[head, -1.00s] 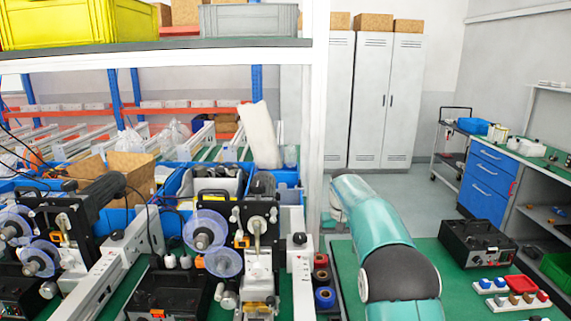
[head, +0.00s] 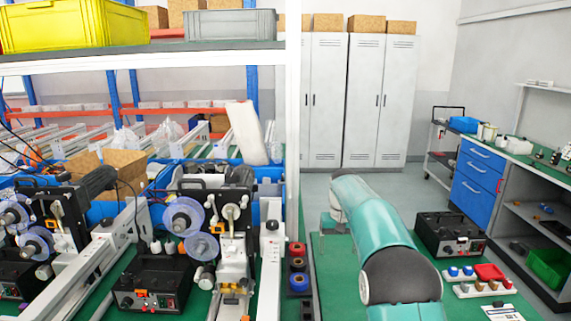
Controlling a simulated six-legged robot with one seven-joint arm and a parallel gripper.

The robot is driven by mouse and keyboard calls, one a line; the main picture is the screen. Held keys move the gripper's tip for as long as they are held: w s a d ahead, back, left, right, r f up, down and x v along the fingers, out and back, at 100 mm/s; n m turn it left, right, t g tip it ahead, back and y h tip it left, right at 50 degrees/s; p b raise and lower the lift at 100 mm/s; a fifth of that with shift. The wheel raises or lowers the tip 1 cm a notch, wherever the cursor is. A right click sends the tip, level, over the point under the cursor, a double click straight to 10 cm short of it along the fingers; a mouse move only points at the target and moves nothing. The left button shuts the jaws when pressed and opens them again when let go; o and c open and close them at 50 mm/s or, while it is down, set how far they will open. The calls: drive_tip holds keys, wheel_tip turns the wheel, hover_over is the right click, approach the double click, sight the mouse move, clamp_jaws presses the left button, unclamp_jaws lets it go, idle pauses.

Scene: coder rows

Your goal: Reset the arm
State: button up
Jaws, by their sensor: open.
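My teal arm (head: 378,235) rises from the bottom of the head view and bends over at its upper end, above the green bench top. The far end of the arm drops behind its own links, so my gripper and its fingers cannot be made out. Nothing is seen held by the arm.
To the left stand coding machines with clear reels (head: 183,216) and a black control box (head: 153,284). A white post (head: 293,130) rises left of my arm. To the right are another black box (head: 450,234) and a tray of small parts (head: 480,287). Grey lockers (head: 361,100) stand behind.

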drive_tip(key=s+r+t, duration=0.1)
drive_tip(key=s+r, duration=0.6)
drive_tip(key=s, duration=0.3)
drive_tip(key=s+r+t, duration=0.2)
drive_tip(key=s+r, duration=0.6)
drive_tip(key=s, duration=0.2)
drive_tip(key=s+f+t, duration=0.1)
drive_tip(key=s+f, duration=0.2)
drive_tip(key=s, duration=0.8)
drive_tip(key=s+f+t, duration=0.1)
drive_tip(key=s+f, duration=0.2)
drive_tip(key=s, duration=0.9)
drive_tip(key=shift+a+f+t, duration=0.15)
drive_tip(key=shift+a+t, duration=0.1)
drive_tip(key=shift+t, duration=0.05)
drive_tip(key=shift+c, duration=0.5)
